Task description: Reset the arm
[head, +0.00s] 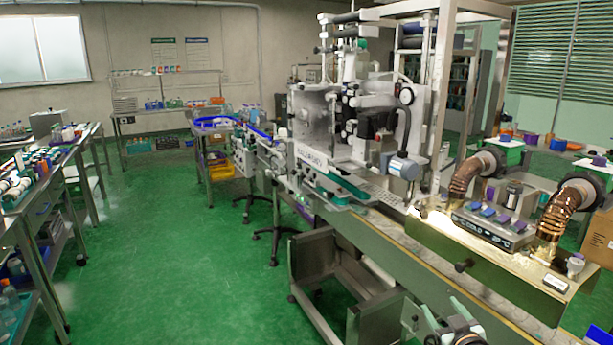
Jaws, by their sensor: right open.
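My right gripper (455,326) shows at the bottom edge, right of centre, partly cut off by the frame. It is open, and I see nothing between its fingers. It is in front of the near side of the long conveyor bench (415,258), apart from the machine. My left gripper is not in view. The sleeve applicator (345,135), a large grey and white machine, stands on the bench at the centre.
A heated-looking unit with copper hoses (466,178) and a grey control box (492,226) sits on the bench at right. A metal chute (312,255) stands below the machine. Shelving carts (45,205) line the left. The green floor (170,250) between is clear.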

